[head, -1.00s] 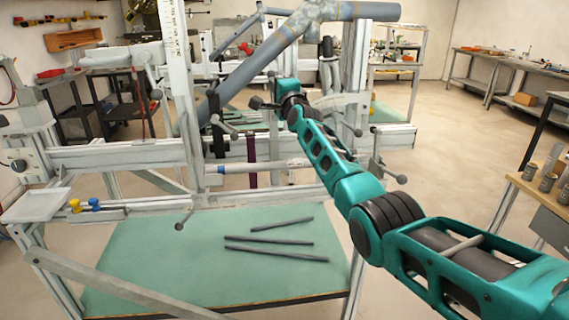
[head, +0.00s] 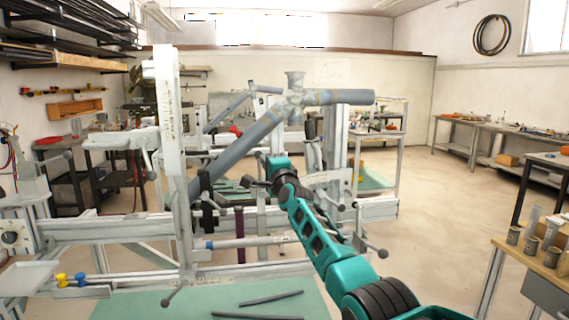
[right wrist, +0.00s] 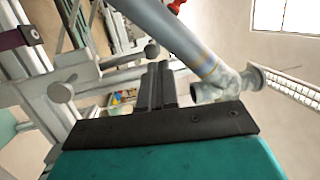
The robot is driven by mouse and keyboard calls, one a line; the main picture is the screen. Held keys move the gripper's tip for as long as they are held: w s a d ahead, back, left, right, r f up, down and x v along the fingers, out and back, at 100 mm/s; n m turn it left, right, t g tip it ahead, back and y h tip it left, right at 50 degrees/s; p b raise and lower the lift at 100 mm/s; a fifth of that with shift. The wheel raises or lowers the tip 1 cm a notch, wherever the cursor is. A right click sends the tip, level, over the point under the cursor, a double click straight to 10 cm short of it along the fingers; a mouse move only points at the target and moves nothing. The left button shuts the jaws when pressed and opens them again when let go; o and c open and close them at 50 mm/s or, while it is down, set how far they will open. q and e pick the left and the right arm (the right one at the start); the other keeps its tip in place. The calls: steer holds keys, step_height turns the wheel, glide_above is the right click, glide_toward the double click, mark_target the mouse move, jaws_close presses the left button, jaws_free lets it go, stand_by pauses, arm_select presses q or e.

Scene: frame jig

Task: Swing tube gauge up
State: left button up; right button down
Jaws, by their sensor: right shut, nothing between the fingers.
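The frame jig holds a grey-blue bike frame whose sloping tube (head: 238,142) runs up to a lugged joint (head: 295,98). A tall white upright with scale marks (head: 172,120) stands left of it. A thin pale tube with a blue band (head: 235,243) lies level low on the jig, and a purple bar (head: 240,235) hangs near it. I cannot tell for sure which part is the tube gauge. My right gripper (head: 249,183) is shut and empty, in front of the sloping tube; its dark fingers (right wrist: 155,86) show together in the right wrist view. My left gripper is out of view.
Clamp levers with ball knobs (head: 380,254) stick out at the jig's right. Loose dark rods (head: 270,298) lie on the green bench top (head: 130,302). A wooden table with cups (head: 532,243) stands at right. Open floor (head: 435,205) lies between.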

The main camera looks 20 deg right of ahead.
arm_select(q)
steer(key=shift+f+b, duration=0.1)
steer(key=shift+b, duration=0.2)
arm_select(e)
steer(key=s+r, duration=0.3)
steer(key=s, duration=0.6)
steer(key=shift+s+a, duration=0.15)
steer(key=shift+s, duration=0.1)
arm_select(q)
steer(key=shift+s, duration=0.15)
